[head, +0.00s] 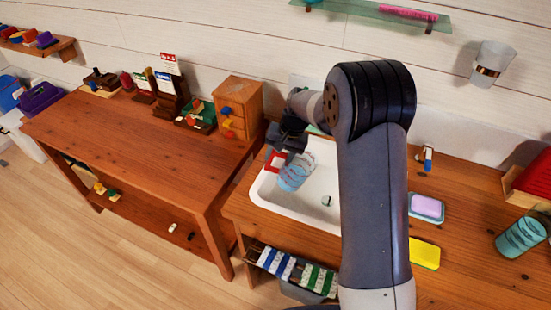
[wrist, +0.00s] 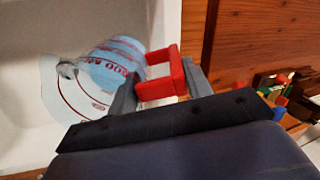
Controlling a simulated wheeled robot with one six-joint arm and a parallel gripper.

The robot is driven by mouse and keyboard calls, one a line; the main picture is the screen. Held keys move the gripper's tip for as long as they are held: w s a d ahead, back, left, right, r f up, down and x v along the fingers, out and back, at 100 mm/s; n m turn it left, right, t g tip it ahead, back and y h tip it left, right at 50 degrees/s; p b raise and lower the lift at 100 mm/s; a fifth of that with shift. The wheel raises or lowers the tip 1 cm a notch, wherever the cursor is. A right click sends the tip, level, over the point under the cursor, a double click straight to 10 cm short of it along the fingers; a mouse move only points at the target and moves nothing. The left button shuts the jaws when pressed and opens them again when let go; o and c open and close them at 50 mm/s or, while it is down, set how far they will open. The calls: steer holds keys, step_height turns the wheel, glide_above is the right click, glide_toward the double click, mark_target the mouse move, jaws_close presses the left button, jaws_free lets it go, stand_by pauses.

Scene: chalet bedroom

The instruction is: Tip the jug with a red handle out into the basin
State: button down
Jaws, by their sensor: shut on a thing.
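The jug (head: 294,174) is pale blue and see-through with red markings, and it has a red handle (wrist: 160,76). My gripper (head: 279,150) is shut on the handle, and its two grey fingers stand either side of it in the wrist view (wrist: 158,82). The jug hangs tilted inside the outline of the white basin (head: 262,191), seemingly above its floor. The basin also fills the left of the wrist view (wrist: 30,25). I cannot tell whether anything is in the jug or flowing out. My arm hides the basin's right part.
A teal container (head: 521,236), a soap dish with lilac soap (head: 427,207) and a yellow sponge (head: 425,253) are on the counter at right. A glass shelf (head: 375,12) and a wall cup (head: 491,63) are above. A wooden table (head: 130,140) stands left.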

steer(key=shift+s+d+y+b, duration=0.1)
steer(key=shift+d+y+b, duration=1)
steer(key=shift+b, duration=0.6)
steer(key=shift+d+r, duration=0.15)
steer(key=shift+r, duration=0.1)
steer(key=shift+d+r+t+y+p, duration=0.25)
steer(key=shift+d+r+y+p, duration=1)
steer(key=shift+r+p, duration=4.05)
steer(key=shift+d+r+t+y+p, duration=0.25)
steer(key=shift+d+r+y+p, duration=0.95)
steer(key=shift+r, duration=8.1)
steer(key=s+d+r+t+y+b, duration=0.1)
steer(key=d+r+y, duration=0.5)
steer(key=d+y, duration=0.1)
steer(key=shift+s+r+b, duration=0.25)
steer(key=shift+s+b, duration=0.05)
steer(key=shift+s, duration=0.1)
steer(key=shift+w+a+f+h, duration=0.1)
steer(key=shift+a+f+h, duration=0.05)
steer(key=shift+a+h, duration=0.35)
steer(key=shift+a+f+h, duration=0.15)
steer(key=shift+a+h, duration=0.3)
